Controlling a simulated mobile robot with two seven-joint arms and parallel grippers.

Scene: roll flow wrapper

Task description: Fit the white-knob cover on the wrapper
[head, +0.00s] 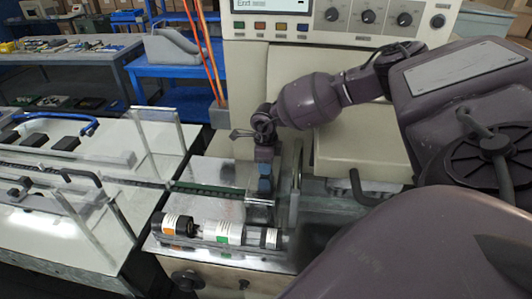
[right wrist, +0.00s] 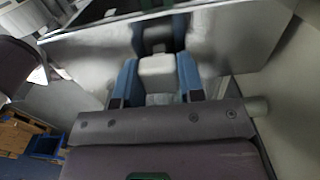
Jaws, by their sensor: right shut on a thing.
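My right gripper (head: 264,187) points down over the steel bed of the wrapper (head: 215,175). In the right wrist view its two blue fingers (right wrist: 157,80) are shut on a white block-shaped knob (right wrist: 157,72). A grey, shiny plate-like surface (right wrist: 90,52) spreads on both sides of the knob; it looks like the cover, but where it ends is unclear. In the head view the knob is hidden by the fingers, and a small clear-grey part (head: 260,213) shows just below them. Whether the cover touches the bed cannot be told. My left gripper is out of view.
A clear upright panel (head: 293,185) stands right of the gripper. A control panel (head: 340,20) is behind. A conveyor with rails (head: 100,175) runs in from the left.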

